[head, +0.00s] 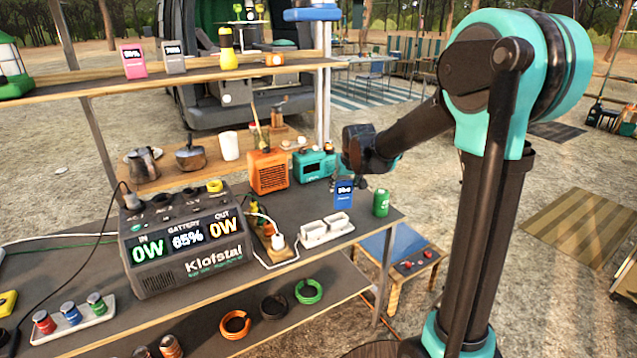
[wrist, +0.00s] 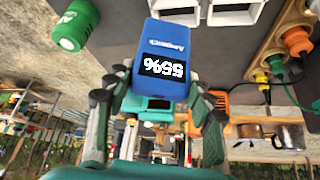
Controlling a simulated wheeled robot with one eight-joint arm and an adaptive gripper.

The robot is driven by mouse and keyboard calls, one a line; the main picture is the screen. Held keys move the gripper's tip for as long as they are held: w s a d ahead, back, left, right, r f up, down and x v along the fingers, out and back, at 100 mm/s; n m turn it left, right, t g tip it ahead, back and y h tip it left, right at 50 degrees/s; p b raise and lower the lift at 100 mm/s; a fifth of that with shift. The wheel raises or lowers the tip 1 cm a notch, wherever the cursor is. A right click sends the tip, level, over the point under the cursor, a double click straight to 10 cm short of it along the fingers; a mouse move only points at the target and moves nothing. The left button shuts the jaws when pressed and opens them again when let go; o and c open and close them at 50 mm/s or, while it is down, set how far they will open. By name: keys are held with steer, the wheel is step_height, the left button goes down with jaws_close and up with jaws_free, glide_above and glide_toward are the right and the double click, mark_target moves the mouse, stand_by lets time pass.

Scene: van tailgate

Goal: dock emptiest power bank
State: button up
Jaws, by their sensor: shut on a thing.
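A blue power bank (head: 344,194) is held upright in my gripper (head: 353,172), just above the dark counter. In the wrist view the blue power bank (wrist: 168,55) sits between both fingers of my gripper (wrist: 160,90); its display appears upside down and looks like 55%, though I cannot read it surely. A white dock (head: 327,230) with two open slots lies on the counter close below and left of the bank; its rim shows in the wrist view (wrist: 235,17). A pink power bank (head: 133,61) and a grey power bank (head: 173,58) stand on the upper shelf; their digits are too small to read surely.
A green can (head: 381,203) stands right of the held bank. A teal radio (head: 314,166) and an orange box (head: 268,171) stand behind. A large power station (head: 183,240) reading 65% stands left, with cables and a plug (head: 277,241) near the dock.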

steer(key=s+a+r+n+y, duration=0.2)
steer(key=s+a+n, duration=0.2)
steer(key=a, duration=0.6)
steer(key=shift+g, duration=0.3)
steer(key=shift+w+f, duration=0.1)
steer(key=shift+f, duration=5.05)
steer(key=o, duration=1.4)
steer(key=shift+d, duration=0.1)
steer(key=v, duration=1.2)
steer(key=shift+d+f, duration=0.1)
steer(key=shift+d, duration=0.05)
